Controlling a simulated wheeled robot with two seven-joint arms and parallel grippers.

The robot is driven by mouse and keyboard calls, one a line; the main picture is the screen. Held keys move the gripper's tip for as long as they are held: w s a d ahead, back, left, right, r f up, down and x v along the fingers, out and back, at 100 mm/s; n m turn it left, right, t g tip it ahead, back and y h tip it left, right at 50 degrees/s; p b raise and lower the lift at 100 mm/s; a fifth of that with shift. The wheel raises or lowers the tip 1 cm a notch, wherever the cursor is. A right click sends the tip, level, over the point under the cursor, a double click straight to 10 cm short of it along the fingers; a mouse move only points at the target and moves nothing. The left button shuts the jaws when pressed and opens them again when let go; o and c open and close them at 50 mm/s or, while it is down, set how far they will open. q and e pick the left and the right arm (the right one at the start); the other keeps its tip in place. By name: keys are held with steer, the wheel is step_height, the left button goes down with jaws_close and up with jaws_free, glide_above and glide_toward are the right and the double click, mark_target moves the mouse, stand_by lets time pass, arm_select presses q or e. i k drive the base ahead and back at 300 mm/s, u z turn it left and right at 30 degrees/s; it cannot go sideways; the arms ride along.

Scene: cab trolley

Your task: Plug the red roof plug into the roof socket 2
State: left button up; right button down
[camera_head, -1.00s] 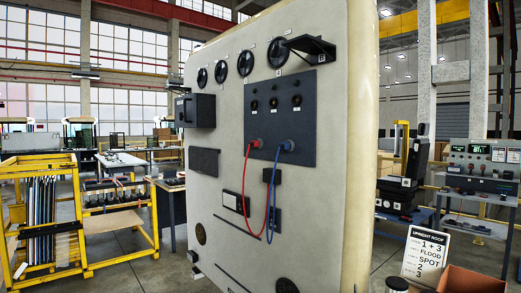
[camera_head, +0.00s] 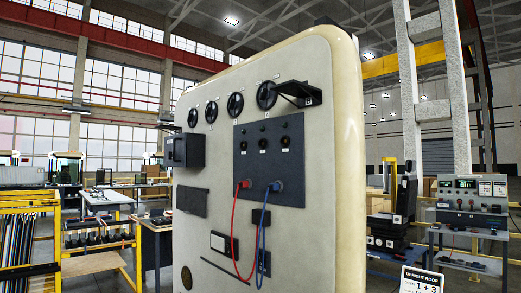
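The upright beige roof panel (camera_head: 290,75) stands in the middle of the view. A dark socket plate (camera_head: 285,185) on it has a row of three round black sockets with small white labels, the middle one at its centre (camera_head: 263,144). Below them, the red plug (camera_head: 244,184) sits at the plate's lower left, with a red cable (camera_head: 233,235) looping down. A blue plug (camera_head: 275,187) sits to its right, with a blue cable (camera_head: 259,235). The label digits are too small to read. Neither of my grippers shows.
A black bracket (camera_head: 298,90) juts from the panel's upper right, and a dark box (camera_head: 185,150) from its left. A yellow rack (camera_head: 25,235) stands left. A bench with instruments (camera_head: 470,205) and a sign (camera_head: 421,280) stand right.

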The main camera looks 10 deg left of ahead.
mark_target(243, 184)
steer(key=u, duration=1.65)
steer(key=i, duration=2.4)
steer(key=z, duration=3.2)
